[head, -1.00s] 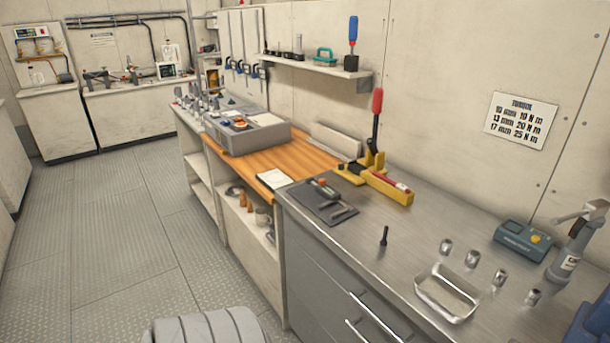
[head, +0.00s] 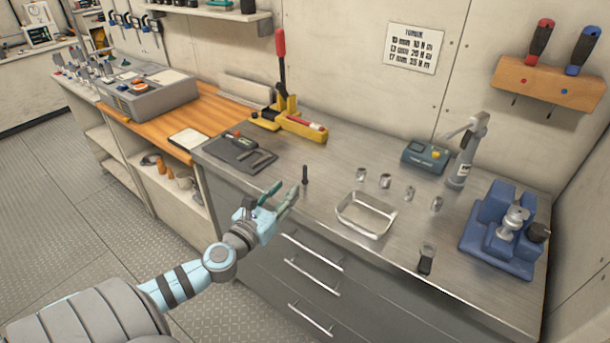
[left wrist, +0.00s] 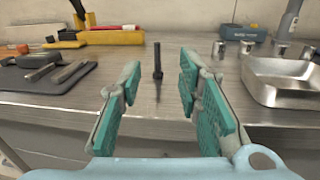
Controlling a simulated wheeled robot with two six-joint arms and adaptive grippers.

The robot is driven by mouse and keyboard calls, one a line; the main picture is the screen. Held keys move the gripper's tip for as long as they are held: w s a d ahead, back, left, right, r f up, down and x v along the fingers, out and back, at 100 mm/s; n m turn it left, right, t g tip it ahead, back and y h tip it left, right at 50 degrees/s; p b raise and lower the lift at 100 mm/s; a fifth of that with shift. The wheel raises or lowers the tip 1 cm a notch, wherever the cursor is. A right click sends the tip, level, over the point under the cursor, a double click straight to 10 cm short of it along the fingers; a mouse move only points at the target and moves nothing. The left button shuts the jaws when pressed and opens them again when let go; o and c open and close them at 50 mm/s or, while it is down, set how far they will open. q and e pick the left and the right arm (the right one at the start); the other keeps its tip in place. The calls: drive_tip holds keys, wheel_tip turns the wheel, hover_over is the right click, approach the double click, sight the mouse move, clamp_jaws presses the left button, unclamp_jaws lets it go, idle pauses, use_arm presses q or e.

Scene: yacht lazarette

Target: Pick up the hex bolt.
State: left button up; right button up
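The hex bolt (head: 305,174) is dark and stands upright on the steel bench top, near its front edge. It also shows in the left wrist view (left wrist: 157,62), beyond and between my fingers. My left gripper (head: 282,194) is open and empty, with its teal-padded fingers pointing at the bolt from the front edge of the bench. In the left wrist view the fingers (left wrist: 160,95) stand apart on either side of the bolt's line, not touching it. My right gripper is not in view.
A metal tray (head: 366,221) and several sockets (head: 385,181) stand right of the bolt. A dark mat with tools (head: 232,158) lies to the left, and a yellow tool with a red handle (head: 290,121) stands behind. A blue vise (head: 481,248) is at the right.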

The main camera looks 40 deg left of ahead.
sight(305, 166)
use_arm(q)
drive_tip(key=w, duration=0.4)
drive_tip(key=w+a+p, duration=0.1)
drive_tip(key=w, duration=0.2)
drive_tip(key=w+a, duration=0.1)
drive_tip(key=w, duration=0.3)
drive_tip(key=shift+w+a+f, duration=0.1)
drive_tip(key=shift+w+f, duration=0.05)
drive_tip(key=shift+w, duration=0.15)
drive_tip(key=shift+s, duration=0.1)
clamp_jaws()
